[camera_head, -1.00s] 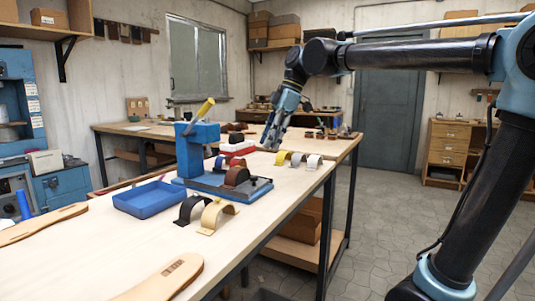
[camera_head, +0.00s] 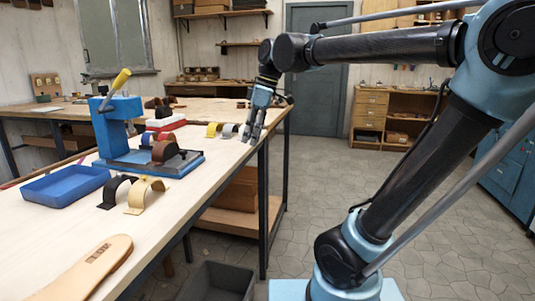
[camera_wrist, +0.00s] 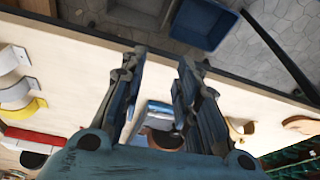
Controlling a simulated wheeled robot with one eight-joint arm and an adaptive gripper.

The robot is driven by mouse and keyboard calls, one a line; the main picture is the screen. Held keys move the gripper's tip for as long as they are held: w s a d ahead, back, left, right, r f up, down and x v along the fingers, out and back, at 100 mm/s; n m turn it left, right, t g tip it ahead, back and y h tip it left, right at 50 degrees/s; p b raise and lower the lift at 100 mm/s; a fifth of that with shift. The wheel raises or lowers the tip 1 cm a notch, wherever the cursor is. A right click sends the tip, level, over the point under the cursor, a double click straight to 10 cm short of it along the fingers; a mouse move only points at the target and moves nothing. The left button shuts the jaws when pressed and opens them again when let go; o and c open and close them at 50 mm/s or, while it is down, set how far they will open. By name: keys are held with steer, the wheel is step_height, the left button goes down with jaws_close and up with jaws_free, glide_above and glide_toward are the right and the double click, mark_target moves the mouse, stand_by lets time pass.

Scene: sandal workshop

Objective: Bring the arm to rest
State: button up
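My arm reaches from the right across the head view, with my gripper (camera_head: 250,139) hanging down by the bench's right edge. It is just right of the white strap (camera_head: 229,130) and the yellow strap (camera_head: 213,129). In the wrist view my gripper (camera_wrist: 160,75) has its two fingers well apart. No held thing shows between them. A brown strap (camera_wrist: 165,139) and a pale blue-white piece (camera_wrist: 158,113) show beyond the fingers, lower down. The exact height of the fingertips above the bench is unclear.
The workbench (camera_head: 55,230) carries a blue press (camera_head: 120,128), a blue tray (camera_head: 65,186), black and tan straps and an insole (camera_head: 85,270). A grey bin (camera_head: 218,280) stands on the floor below. Open floor (camera_head: 330,175) lies right of the bench, before a drawer cabinet (camera_head: 370,112).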

steer(key=s+d+f+m+t+h, duration=0.1)
steer(key=s+d+f+m, duration=0.4)
steer(key=d+f+m, duration=0.3)
steer(key=s+d+f+m+t+h, duration=0.1)
steer(key=s+d+f+m, duration=0.4)
steer(key=d+f, duration=1.2)
steer(key=f+m+h, duration=0.1)
steer(key=m, duration=0.2)
steer(key=shift+d+m, duration=0.15)
steer(key=shift+m, duration=0.15)
steer(key=shift+w+f, duration=0.25)
steer(key=shift+w, duration=0.15)
